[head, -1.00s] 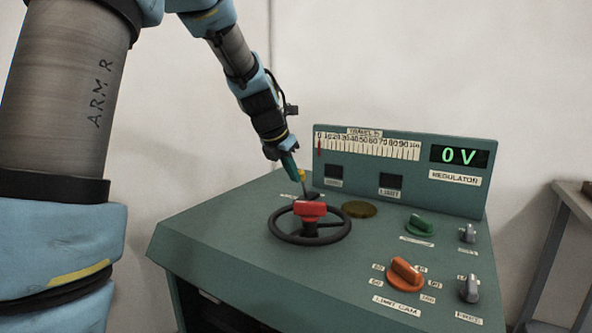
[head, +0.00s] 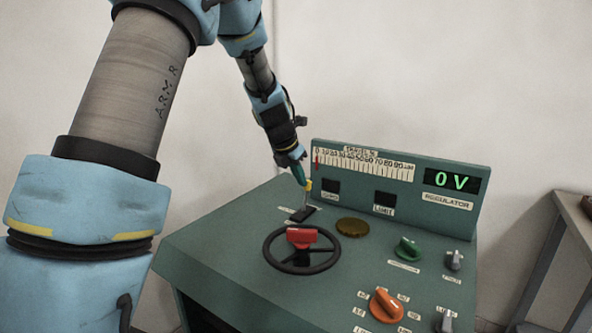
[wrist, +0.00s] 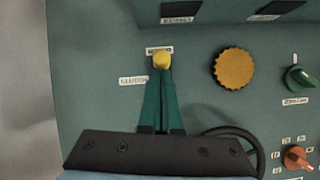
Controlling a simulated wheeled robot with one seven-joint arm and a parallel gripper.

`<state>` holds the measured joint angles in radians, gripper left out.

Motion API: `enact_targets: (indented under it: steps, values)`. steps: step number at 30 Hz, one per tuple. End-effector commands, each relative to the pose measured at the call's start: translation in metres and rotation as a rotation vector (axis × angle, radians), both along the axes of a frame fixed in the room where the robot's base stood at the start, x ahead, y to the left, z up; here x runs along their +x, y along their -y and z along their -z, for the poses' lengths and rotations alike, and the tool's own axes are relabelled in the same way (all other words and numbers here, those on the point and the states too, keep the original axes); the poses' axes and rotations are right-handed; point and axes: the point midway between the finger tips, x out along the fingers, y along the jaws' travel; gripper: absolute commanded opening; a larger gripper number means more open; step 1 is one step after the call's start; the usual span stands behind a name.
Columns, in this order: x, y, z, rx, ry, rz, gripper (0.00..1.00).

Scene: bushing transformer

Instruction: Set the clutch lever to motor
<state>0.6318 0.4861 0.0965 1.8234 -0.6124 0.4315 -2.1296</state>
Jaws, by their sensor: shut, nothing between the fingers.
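The clutch lever has a yellow knob (head: 308,185) on a thin stalk, rising from a dark base (head: 303,213) on the green console top behind the handwheel. The stalk leans towards the back panel. In the wrist view the yellow knob (wrist: 162,61) sits just below a small label (wrist: 159,49), partly covering it; its text is unclear. A CLUTCH label (wrist: 133,81) lies to its left. My gripper (head: 302,181) has green fingers, shut and empty, with the tips (wrist: 162,72) right at the knob, seemingly touching it. The fingers hide the stalk in the wrist view.
A black handwheel with a red hub (head: 301,238) stands in front of the lever. A brass disc (head: 352,227), green knob (head: 407,248) and orange knob (head: 386,305) are to the right. The upright back panel (head: 465,190) shows 0 V.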

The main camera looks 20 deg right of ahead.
Motion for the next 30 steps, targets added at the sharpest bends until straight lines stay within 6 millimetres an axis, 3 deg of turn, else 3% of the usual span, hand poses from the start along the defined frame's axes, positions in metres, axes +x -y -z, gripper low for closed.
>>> enact_targets:
  steps: [12,30]
  values:
    - [0.017,0.021,0.0,0.0,0.0,-0.001,0.0]
    - [0.019,0.03,0.004,-0.005,0.002,0.003,0.0]
